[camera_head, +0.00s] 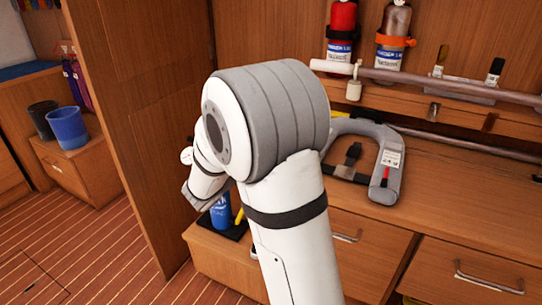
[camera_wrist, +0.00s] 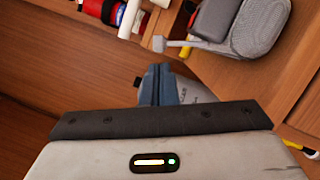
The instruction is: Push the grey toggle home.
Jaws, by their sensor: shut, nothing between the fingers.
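My gripper (camera_wrist: 158,70) shows in the wrist view with its blue-grey fingers together and nothing between them. In the head view my own arm hides the fingertips. A small light-grey bar with a knob end (camera_wrist: 160,44) is just beyond the fingertips in the wrist view and looks like the grey toggle, though I cannot be sure. It sits beside a grey padded shape (camera_wrist: 262,28). I cannot tell whether the fingers touch the bar. In the head view a grey horseshoe-shaped thing (camera_head: 386,178) with a label lies on the wooden counter.
A wooden partition (camera_head: 125,110) stands left of my arm. A rail (camera_head: 450,80) crosses above the counter (camera_head: 470,200). A blue bottle (camera_head: 221,212) stands low behind my arm. The counter's right side is clear.

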